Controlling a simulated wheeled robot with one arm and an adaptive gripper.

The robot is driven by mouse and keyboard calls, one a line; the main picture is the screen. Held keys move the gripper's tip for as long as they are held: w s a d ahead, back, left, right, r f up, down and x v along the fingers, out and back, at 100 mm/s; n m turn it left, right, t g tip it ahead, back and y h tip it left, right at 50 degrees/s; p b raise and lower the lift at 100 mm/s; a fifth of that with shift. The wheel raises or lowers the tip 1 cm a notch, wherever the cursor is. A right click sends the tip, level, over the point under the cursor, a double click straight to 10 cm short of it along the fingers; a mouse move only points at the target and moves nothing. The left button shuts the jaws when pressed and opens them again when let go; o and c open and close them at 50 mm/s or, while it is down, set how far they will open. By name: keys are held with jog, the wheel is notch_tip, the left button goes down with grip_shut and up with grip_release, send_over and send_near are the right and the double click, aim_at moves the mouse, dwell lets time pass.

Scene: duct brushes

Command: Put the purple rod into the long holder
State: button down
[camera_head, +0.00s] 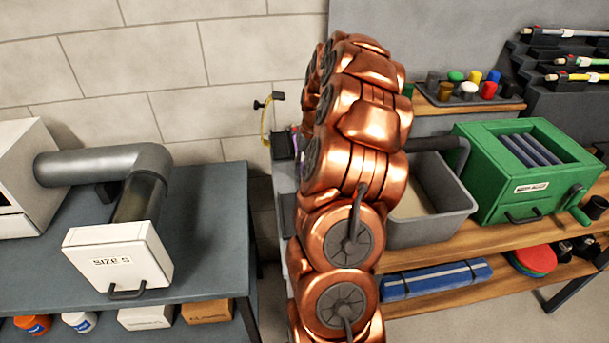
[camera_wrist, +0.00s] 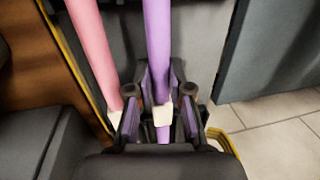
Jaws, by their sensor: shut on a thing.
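The purple rod (camera_wrist: 158,50) runs up through the wrist view, with a pale band (camera_wrist: 162,115) between my fingers. My gripper (camera_wrist: 160,100) is shut on it, and a short purple length shows below the fingers. A pink rod (camera_wrist: 95,50) with a pale end stands just left of it, outside my grip. In the head view my copper arm hides the rods and most of the gripper area. I cannot tell for certain which thing is the long holder.
In the head view, a grey bin (camera_head: 430,215) and a green crank box (camera_head: 520,175) stand on the right bench. A dark stepped rack (camera_head: 560,90) bears several slim rods.

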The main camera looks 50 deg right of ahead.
jog(key=shift+r+p, duration=0.3)
jog(key=shift+r, duration=2.7)
jog(key=shift+r, duration=0.1)
